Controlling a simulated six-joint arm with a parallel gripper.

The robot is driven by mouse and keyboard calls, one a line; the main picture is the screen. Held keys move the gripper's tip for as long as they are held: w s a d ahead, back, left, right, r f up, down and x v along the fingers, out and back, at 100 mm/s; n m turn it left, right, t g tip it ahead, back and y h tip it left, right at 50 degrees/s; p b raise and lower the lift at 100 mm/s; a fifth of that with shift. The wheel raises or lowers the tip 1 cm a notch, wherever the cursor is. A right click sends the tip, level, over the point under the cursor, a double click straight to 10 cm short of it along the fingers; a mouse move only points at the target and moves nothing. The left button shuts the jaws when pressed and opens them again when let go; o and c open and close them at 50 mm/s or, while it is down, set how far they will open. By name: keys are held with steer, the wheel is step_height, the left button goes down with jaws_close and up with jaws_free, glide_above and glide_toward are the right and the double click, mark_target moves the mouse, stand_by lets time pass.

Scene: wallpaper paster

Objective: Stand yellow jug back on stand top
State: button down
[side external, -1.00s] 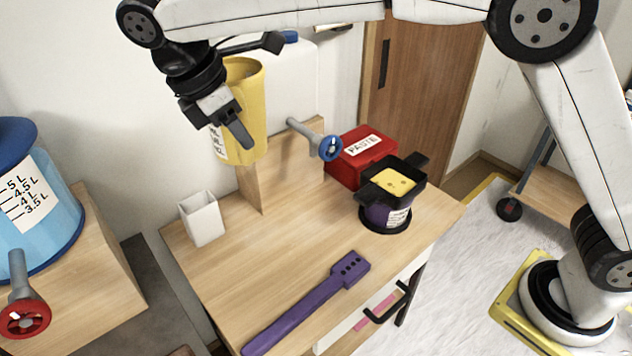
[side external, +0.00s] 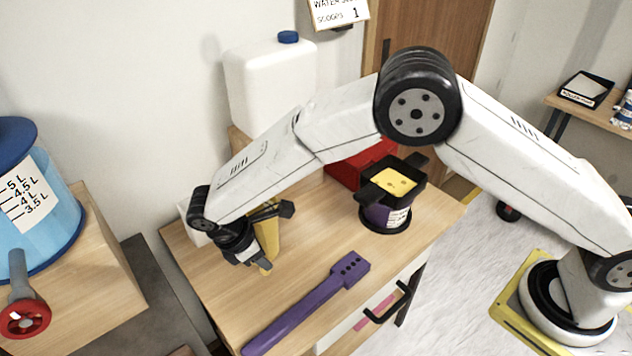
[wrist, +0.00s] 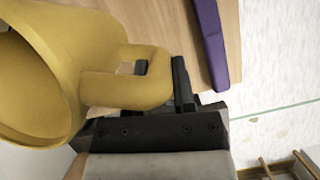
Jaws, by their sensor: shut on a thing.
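The yellow jug (side external: 269,236) is low over the light wooden stand top (side external: 320,245), partly hidden behind my wrist in the side view. In the wrist view the jug (wrist: 85,45) fills the left, with its open mouth at the lower left and its handle (wrist: 150,88) reaching into my jaws. My gripper (side external: 258,263) is shut on that handle; its fingers also show in the wrist view (wrist: 182,85). The jug's base is hidden, so I cannot tell whether it touches the wood.
A purple stick (side external: 310,302) lies on the top in front. A dark purple pot with a black tray (side external: 393,190) stands to the right, with a red box (side external: 348,172) behind. A white tank (side external: 270,85) is at the back. A white cup (side external: 190,222) is partly hidden by my arm.

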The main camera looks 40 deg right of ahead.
steer(key=shift+f, duration=0.6)
steer(key=w+d+f, duration=0.1)
steer(key=w+d, duration=0.1)
steer(key=d, duration=0.6)
steer(key=w+d+f, duration=0.2)
steer(key=d, duration=0.7)
steer(key=shift+d+f, duration=0.2)
steer(key=shift+d, duration=0.1)
steer(key=shift+w+f, duration=0.1)
steer(key=shift+f, duration=0.05)
steer(key=shift+c, duration=2.3)
jaws_free()
steer(key=v, duration=1.2)
